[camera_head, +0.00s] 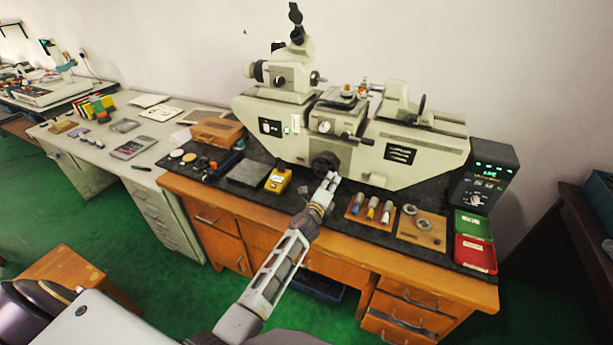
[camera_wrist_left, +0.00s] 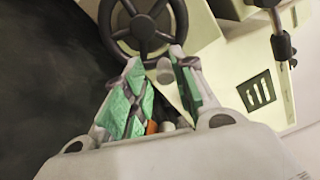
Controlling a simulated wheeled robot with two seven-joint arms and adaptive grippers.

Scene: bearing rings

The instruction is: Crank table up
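The beige measuring machine (camera_head: 420,148) stands on the dark-topped wooden bench and carries a black handwheel (camera_head: 325,163) low on its front. In the left wrist view the handwheel (camera_wrist_left: 146,24) shows its spokes and hub at the top. My left gripper (camera_head: 330,180) is just in front of and below the wheel. In the wrist view its two green-padded fingers (camera_wrist_left: 156,60) are apart, with the tips near the wheel's lower rim. A small pale grey knob (camera_wrist_left: 165,72) shows between them; whether the pads touch it I cannot tell. My right gripper is not in view.
A yellow box (camera_head: 278,181) lies left of my gripper. A wooden holder with coloured-handled tools (camera_head: 371,209) and a board with rings (camera_head: 422,231) lie to its right. Green and red trays (camera_head: 475,252) and a digital readout (camera_head: 484,176) stand at the right end.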

